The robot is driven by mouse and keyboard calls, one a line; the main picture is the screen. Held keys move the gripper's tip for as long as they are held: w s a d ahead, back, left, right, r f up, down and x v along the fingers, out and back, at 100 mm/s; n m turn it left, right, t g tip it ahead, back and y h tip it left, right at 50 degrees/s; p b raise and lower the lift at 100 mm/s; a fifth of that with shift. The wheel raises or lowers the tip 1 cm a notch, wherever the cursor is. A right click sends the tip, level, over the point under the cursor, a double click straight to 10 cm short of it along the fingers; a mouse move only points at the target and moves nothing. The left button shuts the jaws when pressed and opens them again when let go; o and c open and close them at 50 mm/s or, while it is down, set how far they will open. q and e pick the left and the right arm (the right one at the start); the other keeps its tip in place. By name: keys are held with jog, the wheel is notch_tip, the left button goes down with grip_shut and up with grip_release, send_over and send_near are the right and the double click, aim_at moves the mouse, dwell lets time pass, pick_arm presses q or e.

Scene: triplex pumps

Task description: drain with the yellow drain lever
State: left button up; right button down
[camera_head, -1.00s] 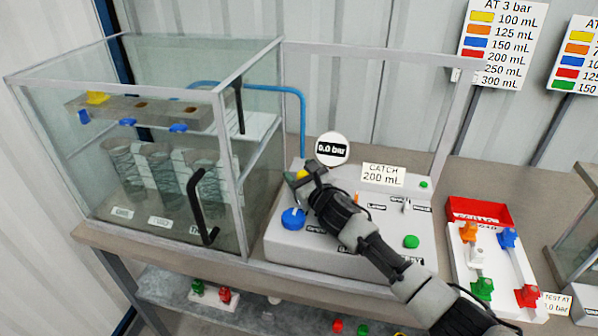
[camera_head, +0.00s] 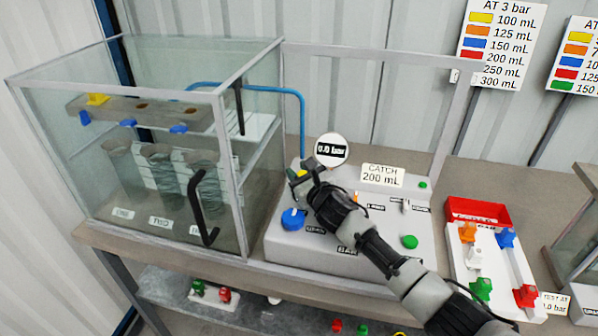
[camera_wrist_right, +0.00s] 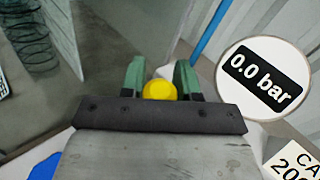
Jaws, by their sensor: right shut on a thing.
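The yellow drain lever (camera_wrist_right: 160,90) shows its round knob between the green fingertips of my right gripper (camera_wrist_right: 160,80) in the wrist view. In the head view the same gripper (camera_head: 300,180) is at the left back of the white control box (camera_head: 345,240), shut on the yellow knob, which is mostly hidden by the fingers. The lever's shaft is hidden. A round gauge (camera_head: 331,150) behind the gripper reads 0.0 bar, clearer in the wrist view (camera_wrist_right: 263,80). Several coiled, clear cylinders (camera_head: 160,172) stand inside the glass case. My left gripper is not in view.
A blue knob (camera_head: 292,219) sits just in front of the gripper. The glass case (camera_head: 232,180) with a black handle (camera_head: 201,210) stands close on the left. A "CATCH 200 mL" sign (camera_head: 382,175) and a green button (camera_head: 410,242) are on the right of the box.

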jog(key=g+p, duration=0.1)
jog(key=p, duration=0.2)
jog(key=w+m+g+p, duration=0.1)
jog(key=p, duration=0.2)
jog(key=w+m+p, duration=0.1)
jog(key=p, duration=0.2)
jog(key=shift+w+d+r+g+h, duration=0.25)
jog(key=shift+d+r+g+h, duration=0.1)
jog(key=shift+g+h, duration=0.05)
jog(key=shift+w+f+m+g+p, duration=0.3)
jog(key=shift+f+m+g+p, duration=0.15)
jog(key=shift+p, duration=0.25)
jog(key=shift+w+d+f, duration=0.15)
jog(key=shift+w+d, duration=0.05)
jog(key=c, duration=0.8)
grip_release()
jog(key=shift+d+r, duration=0.1)
jog(key=shift+r, duration=0.1)
